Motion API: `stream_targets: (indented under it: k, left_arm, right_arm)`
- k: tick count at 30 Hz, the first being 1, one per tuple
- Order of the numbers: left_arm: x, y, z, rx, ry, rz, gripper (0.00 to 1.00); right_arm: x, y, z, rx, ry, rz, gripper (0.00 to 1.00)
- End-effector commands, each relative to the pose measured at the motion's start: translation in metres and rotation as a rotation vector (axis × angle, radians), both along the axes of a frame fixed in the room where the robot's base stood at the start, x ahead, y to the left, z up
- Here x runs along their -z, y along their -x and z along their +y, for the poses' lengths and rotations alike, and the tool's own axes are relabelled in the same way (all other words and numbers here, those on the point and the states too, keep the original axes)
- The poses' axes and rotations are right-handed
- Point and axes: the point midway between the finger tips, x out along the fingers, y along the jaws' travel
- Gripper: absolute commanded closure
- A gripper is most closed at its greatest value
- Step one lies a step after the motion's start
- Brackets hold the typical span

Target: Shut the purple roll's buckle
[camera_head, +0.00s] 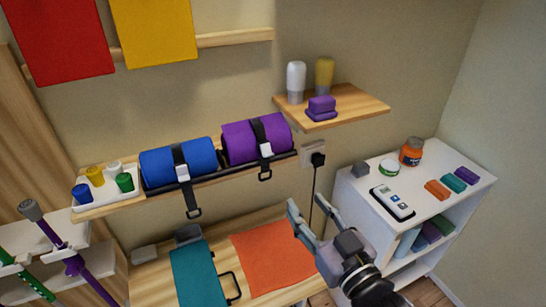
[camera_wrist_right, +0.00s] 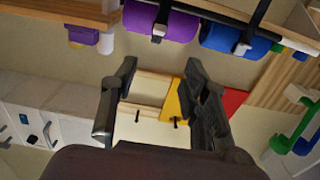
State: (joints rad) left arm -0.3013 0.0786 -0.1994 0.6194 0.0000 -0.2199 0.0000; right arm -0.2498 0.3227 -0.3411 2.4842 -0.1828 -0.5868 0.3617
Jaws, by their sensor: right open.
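The purple roll (camera_head: 237,142) lies on the wall shelf, right of a blue roll (camera_head: 165,163). A black strap goes around it, with a pale grey buckle (camera_head: 266,150) on its front. A short strap end with a black loop (camera_head: 265,175) hangs below the buckle. I cannot tell if the buckle is latched. In the right wrist view the purple roll (camera_wrist_right: 180,26) and its buckle (camera_wrist_right: 159,30) show at the top. My right gripper (camera_head: 307,204) is open and empty, below and right of the roll, apart from it. My left gripper is out of view.
A small shelf (camera_head: 355,108) with two bottles and purple blocks juts out at the upper right. A plug with a cable (camera_head: 318,160) is on the wall. A white cabinet (camera_head: 445,205) stands right. A bench below holds teal and orange cloths (camera_head: 270,258).

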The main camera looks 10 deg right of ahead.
Motion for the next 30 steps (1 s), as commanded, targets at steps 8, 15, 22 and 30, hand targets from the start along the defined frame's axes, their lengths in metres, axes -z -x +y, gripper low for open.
stream_targets:
  k: [8,15,22,30]
  left_arm:
    - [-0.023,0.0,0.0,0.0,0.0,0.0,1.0]
    - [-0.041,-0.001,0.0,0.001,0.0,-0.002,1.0]
    - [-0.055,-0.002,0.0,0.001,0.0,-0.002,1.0]
    - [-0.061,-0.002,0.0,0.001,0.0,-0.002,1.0]
  right_arm:
    - [-0.005,-0.047,0.015,0.003,0.002,0.002,0.58]
    - [-0.004,-0.098,0.031,0.003,0.001,0.004,0.58]
    - [-0.003,-0.138,0.044,0.002,0.002,0.004,0.58]
    - [0.0,-0.159,0.051,0.003,0.002,0.006,0.58]
